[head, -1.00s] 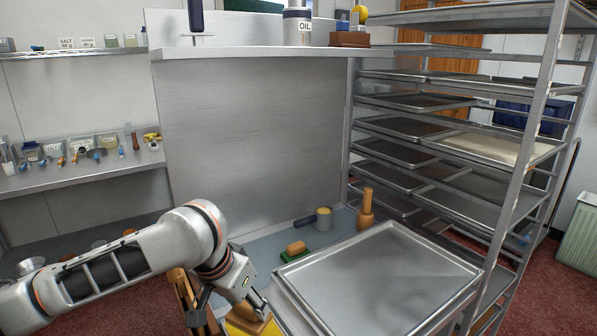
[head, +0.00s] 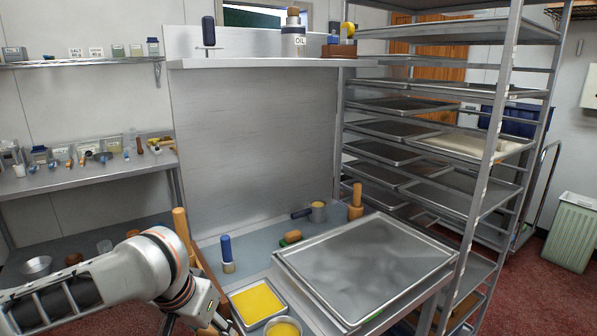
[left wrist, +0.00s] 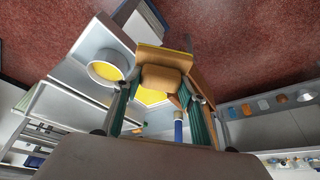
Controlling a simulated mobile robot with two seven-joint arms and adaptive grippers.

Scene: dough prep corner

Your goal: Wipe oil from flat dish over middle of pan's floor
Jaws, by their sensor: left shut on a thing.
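My left gripper (head: 203,326) is at the bottom of the head view, left of the flat dish (head: 234,299) of yellow oil. In the left wrist view my left gripper (left wrist: 158,92) is shut on a wooden-backed wiping pad (left wrist: 163,78), which has a yellow edge. In the head view the pad is mostly hidden by the gripper and the frame's lower edge. The dish's oil shows partly behind the pad in the wrist view. The pan (head: 365,262) lies on the bench to the right, its grey floor bare with blotchy shading. My right gripper is not in view.
A round cup of yellow liquid (head: 283,328) stands close to the dish. A blue-handled brush (head: 227,250) stands upright behind it. A green-and-wood brush (head: 290,238), a handled pot (head: 318,211) and a wooden tool (head: 355,203) stand behind the pan. A tray rack (head: 490,160) is at right.

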